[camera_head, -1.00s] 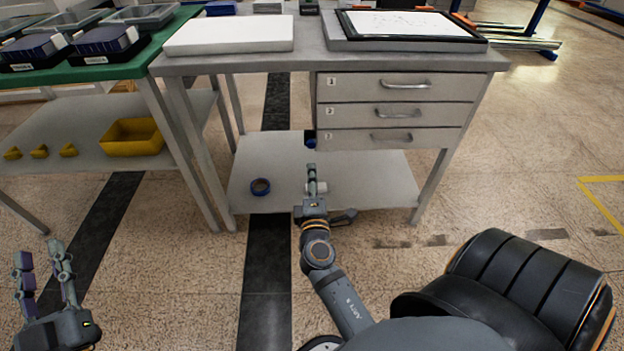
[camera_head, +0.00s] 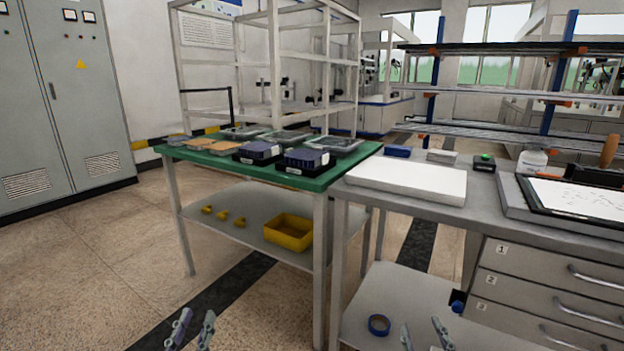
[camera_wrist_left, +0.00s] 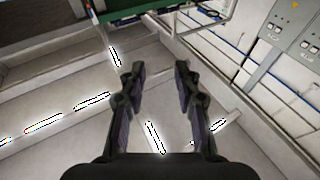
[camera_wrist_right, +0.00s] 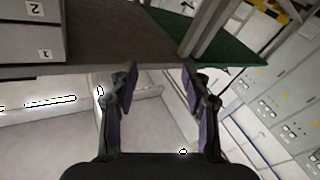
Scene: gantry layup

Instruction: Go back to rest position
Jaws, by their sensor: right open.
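My right gripper (camera_head: 422,334) shows at the bottom edge of the head view, in front of the grey workbench's lower shelf. In the right wrist view its fingers (camera_wrist_right: 159,74) are also apart and empty. The rest of both arms is out of the head view.
The green table (camera_head: 327,179) carries bins; a yellow bin (camera_head: 288,232) sits on its lower shelf. The grey workbench (camera_head: 390,203) with drawers stands right, holding a white slab (camera_head: 408,181). A blue tape roll (camera_head: 379,324) lies on its lower shelf. Floor at left is clear.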

